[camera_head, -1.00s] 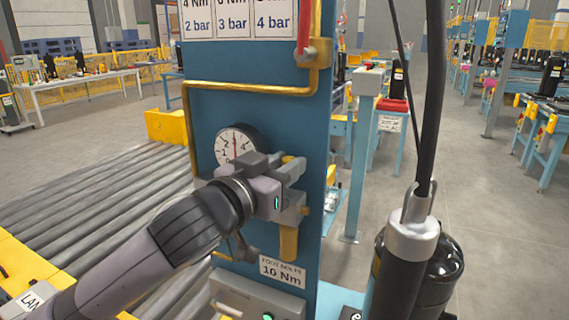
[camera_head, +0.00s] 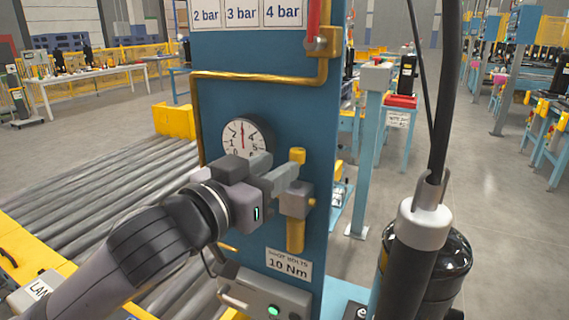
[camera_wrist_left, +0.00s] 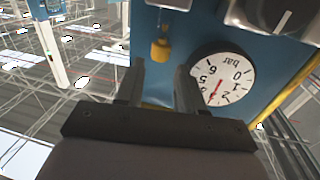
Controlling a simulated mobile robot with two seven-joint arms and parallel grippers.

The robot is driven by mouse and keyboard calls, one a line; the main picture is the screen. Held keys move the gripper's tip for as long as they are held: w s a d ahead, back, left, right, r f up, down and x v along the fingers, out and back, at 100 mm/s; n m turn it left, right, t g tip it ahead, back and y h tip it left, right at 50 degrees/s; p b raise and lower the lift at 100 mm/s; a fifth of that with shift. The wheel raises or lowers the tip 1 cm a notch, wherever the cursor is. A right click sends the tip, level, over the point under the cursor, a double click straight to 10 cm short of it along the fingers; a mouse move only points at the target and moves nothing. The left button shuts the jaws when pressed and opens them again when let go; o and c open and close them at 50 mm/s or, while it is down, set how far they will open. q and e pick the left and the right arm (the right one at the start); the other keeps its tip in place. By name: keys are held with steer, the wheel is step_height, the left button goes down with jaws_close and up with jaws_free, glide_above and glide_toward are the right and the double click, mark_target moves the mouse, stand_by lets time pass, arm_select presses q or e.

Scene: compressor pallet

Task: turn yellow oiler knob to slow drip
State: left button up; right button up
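The oiler is on the blue panel. It has a grey body (camera_head: 296,201), a yellow bowl (camera_head: 296,236) below and a yellow knob (camera_head: 298,155) on top. My left gripper (camera_head: 281,167) comes in from the left, its fingers in front of the panel near the knob and partly hiding the oiler. In the left wrist view, which is upside down, the two fingers (camera_wrist_left: 160,68) are apart with nothing between them. The yellow knob (camera_wrist_left: 160,49) shows just beyond the fingertips, across the gap. My right gripper is not in view.
A round pressure gauge (camera_head: 244,138) sits left of the oiler, close to my fingers. A brass pipe (camera_head: 260,78) and red-handled valve (camera_head: 322,42) are above. A control box (camera_head: 265,296) is below.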

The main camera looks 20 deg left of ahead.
arm_select(q)
steer(key=shift+v, duration=0.9)
steer(key=shift+n+g, duration=0.3)
steer(key=shift+g, duration=0.5)
steer(key=f, duration=0.3)
steer(key=w+f, duration=0.1)
steer(key=f, duration=0.6)
steer(key=shift+w+a+f+p, duration=0.15)
steer(key=shift+w+f+p, duration=0.1)
steer(key=shift+w+p, duration=0.15)
step_height(320, 180, down, 12)
steer(key=s+a+g+y, duration=0.1)
steer(key=s+a+g, duration=0.1)
steer(key=s+a+f+g+y, duration=0.1)
steer(key=s+a+f, duration=0.1)
steer(key=s+f, duration=0.6)
steer(key=s+a+f+n+g+y+p, duration=0.1)
steer(key=s+a+f+g+y, duration=0.1)
steer(key=s+f, duration=0.6)
step_height(320, 180, down, 5)
steer(key=shift+s+r, duration=0.1)
steer(key=shift+s, duration=0.05)
steer(key=shift+a, duration=0.1)
steer(key=shift+c, duration=0.3)
